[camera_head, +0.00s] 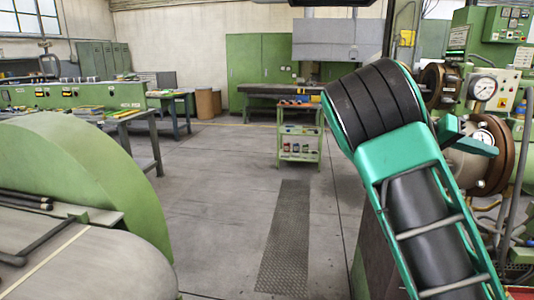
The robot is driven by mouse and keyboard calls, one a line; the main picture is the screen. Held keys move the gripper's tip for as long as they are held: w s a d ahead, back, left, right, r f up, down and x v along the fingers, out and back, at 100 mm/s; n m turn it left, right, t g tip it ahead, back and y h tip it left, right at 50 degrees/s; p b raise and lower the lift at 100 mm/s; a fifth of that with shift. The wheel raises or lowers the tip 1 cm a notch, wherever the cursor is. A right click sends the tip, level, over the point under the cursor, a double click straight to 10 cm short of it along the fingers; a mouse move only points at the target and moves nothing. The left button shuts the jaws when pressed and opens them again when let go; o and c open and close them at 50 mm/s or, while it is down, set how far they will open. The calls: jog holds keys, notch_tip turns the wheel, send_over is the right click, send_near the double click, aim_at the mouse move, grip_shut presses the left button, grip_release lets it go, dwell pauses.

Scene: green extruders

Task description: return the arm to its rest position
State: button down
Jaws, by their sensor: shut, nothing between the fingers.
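My arm (430,235) shows at the right front, with teal side rails, a black core and a thick black banded joint (376,105) at its upper end. It slants from the bottom right edge up and to the left.
A green rounded machine (90,160) fills the left front. Machinery with a pressure gauge (483,89) stands behind my arm at the right. The grey floor (220,190) between is clear up to a small green trolley (300,135). Green workbenches stand at the back left.

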jog(key=s+d+f+n+t+y, duration=0.1)
jog(key=s+d+f+y, duration=0.1)
jog(key=s+f+y, duration=0.35)
jog(key=s+d+f+n+y, duration=0.1)
jog(key=s+d+f+y, duration=0.15)
jog(key=s+f, duration=0.6)
jog(key=s+a+f+n+t+y, duration=0.1)
jog(key=s+a+f+y, duration=0.2)
jog(key=s+a, duration=0.5)
jog(key=s+a+f+n+t+y, duration=0.2)
jog(key=s+a+f+y, duration=0.2)
jog(key=a, duration=0.9)
jog(key=s, duration=0.3)
jog(key=shift+s+a+f+n, duration=0.15)
jog(key=shift+s+a+n, duration=0.15)
jog(key=shift+s+a, duration=0.1)
jog(key=shift+w+f, duration=0.25)
jog(key=shift+w, duration=0.4)
